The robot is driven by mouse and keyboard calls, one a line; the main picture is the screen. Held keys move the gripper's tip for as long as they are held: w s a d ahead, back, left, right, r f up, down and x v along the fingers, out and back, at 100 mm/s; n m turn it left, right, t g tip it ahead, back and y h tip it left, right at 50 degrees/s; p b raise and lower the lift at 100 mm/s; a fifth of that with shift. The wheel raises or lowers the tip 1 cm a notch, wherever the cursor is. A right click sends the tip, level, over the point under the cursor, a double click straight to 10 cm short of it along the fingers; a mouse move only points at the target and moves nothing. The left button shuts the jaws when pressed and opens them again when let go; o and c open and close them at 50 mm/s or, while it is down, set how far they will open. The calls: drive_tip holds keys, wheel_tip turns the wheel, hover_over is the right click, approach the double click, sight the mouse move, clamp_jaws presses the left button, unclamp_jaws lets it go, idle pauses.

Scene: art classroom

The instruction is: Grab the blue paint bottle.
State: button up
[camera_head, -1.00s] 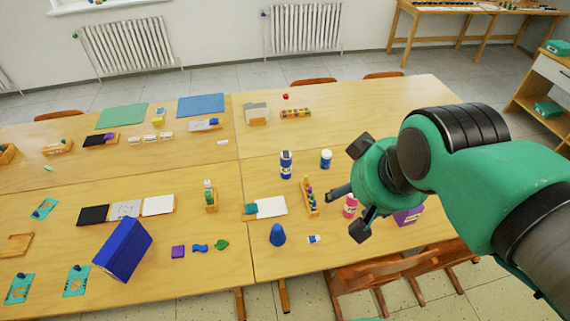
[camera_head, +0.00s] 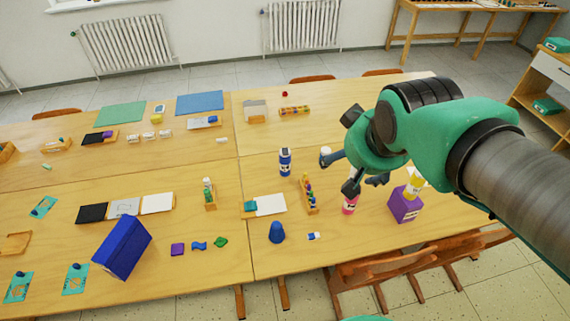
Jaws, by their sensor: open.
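A blue bottle with a white label (camera_head: 285,163) stands upright on the right-hand table, left of my gripper. A white-topped container (camera_head: 325,154) stands to its right, partly hidden by my gripper. My gripper (camera_head: 342,172) is open and empty, above the table to the right of the blue bottle and apart from it. A pink bottle (camera_head: 350,203) stands below my gripper in the picture, its top partly covered.
A wooden rack with coloured pieces (camera_head: 309,194) stands between the blue bottle and the pink one. A blue cone-like cup (camera_head: 277,232) is near the front edge. A purple box (camera_head: 405,205) stands at right. Chairs (camera_head: 395,268) line the front edge.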

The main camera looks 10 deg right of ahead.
drive_tip(key=w+d+f+n+t+b, duration=0.1)
drive_tip(key=w+d+f, duration=0.3)
drive_tip(key=w, duration=0.6)
drive_tip(key=w+d+f+n+t, duration=0.1)
drive_tip(key=w+f+t, duration=0.1)
drive_tip(key=w+f, duration=0.65)
drive_tip(key=w+d+f+n+t+b, duration=0.1)
drive_tip(key=w+d+f, duration=0.15)
drive_tip(key=w, duration=1.05)
drive_tip(key=n+t+y, duration=0.1)
drive_tip(key=n+y, duration=0.2)
drive_tip(key=y, duration=0.4)
approach(285, 162)
drive_tip(key=d, duration=0.3)
drive_tip(key=shift+d+r+b, duration=0.15)
drive_tip(key=shift+r+b, duration=0.1)
drive_tip(key=shift+b, duration=0.1)
drive_tip(key=b+x, duration=0.1)
drive_tip(key=x, duration=0.7)
drive_tip(key=shift+w+a+b, duration=0.2)
drive_tip(key=shift+w+b, duration=0.05)
drive_tip(key=shift+b, duration=0.05)
drive_tip(key=shift+r, duration=0.1)
